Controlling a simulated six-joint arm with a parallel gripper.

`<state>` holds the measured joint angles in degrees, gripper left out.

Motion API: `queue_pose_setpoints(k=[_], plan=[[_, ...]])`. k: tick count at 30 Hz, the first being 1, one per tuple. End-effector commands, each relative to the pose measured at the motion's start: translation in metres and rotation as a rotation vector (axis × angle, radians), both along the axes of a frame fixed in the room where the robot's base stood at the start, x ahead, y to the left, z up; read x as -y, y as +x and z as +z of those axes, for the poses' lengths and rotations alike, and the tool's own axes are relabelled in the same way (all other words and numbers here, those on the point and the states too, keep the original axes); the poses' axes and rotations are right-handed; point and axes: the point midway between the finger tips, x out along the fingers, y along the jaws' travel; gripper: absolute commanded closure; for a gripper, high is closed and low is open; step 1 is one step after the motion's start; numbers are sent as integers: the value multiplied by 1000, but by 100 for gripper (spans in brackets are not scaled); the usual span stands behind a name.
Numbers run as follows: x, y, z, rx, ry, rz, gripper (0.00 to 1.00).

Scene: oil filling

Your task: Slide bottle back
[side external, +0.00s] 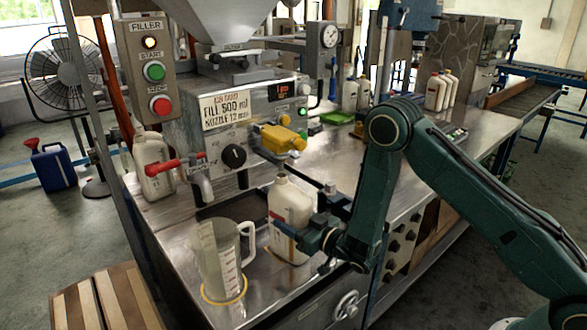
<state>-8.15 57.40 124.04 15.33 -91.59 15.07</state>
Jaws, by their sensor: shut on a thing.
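A cream bottle (290,206) with an orange-brown mark on its side stands upright at the front of the steel bench. My gripper (300,238) reaches it from the right and is shut on its lower part. The bottle's lower right side is partly hidden by my gripper.
A clear measuring jug (219,262) stands just left of the bottle on a yellow ring. Another cream bottle (153,165) stands at the back left by a red valve handle.

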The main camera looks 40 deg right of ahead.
Motion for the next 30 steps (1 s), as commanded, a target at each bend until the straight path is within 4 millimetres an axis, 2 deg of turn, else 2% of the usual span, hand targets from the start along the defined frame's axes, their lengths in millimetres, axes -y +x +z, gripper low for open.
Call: queue_pose_setpoints(k=[14, 30], plan=[[21, 0, -1, -3, -3, -2, 82], [55, 0, 0, -1, -3, -3, 82]])
